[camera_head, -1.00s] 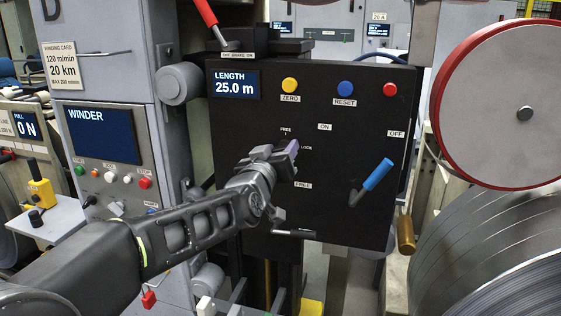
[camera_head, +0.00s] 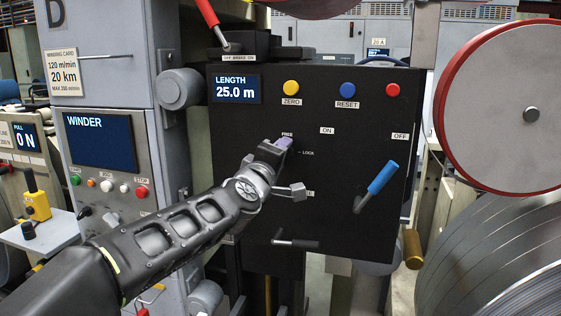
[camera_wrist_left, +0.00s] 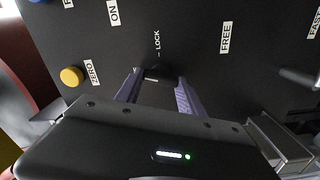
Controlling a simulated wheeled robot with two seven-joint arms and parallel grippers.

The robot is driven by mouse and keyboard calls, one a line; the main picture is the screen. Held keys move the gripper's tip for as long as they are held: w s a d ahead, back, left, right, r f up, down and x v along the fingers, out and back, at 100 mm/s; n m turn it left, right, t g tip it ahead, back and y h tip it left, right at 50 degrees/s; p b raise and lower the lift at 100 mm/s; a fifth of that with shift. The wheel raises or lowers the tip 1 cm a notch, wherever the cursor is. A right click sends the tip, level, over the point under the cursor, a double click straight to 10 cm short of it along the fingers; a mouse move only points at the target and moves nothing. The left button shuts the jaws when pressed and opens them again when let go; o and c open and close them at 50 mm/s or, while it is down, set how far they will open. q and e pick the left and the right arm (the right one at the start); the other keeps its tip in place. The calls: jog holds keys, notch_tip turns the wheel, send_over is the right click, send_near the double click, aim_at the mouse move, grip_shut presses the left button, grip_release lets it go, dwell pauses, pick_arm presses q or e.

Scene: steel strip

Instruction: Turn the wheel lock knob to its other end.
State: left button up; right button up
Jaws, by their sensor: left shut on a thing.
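The black panel (camera_head: 240,150) carries the wheel lock knob, a small dark knob (camera_wrist_left: 160,72) between the fingertips of my left gripper in the left wrist view. My left gripper (camera_head: 284,144) is shut on the knob. In the head view its purple fingertips hide the knob, just below the FREE mark (camera_head: 287,134). The LOCK mark (camera_head: 307,153) is to the right and lower; it also shows in the left wrist view (camera_wrist_left: 157,42). The exact angle of the knob cannot be told. My right gripper is not in view.
A blue-handled lever (camera_head: 381,177) stands to the right on the panel, and a black handle (camera_head: 297,243) is below. Yellow (camera_head: 291,88), blue (camera_head: 348,89) and red (camera_head: 393,89) buttons line the top. A red-rimmed reel (camera_head: 500,100) is at the right.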

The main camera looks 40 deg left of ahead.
pick_arm(q)
jog(key=n, duration=0.3)
jog(key=shift+f+n+b, duration=0.1)
jog(key=shift+n+b, duration=0.2)
jog(key=shift+b, duration=0.1)
jog(key=o, duration=1.4)
jog(key=shift+c, duration=0.2)
jog(key=v, duration=0.7)
jog(key=shift+s, duration=0.4)
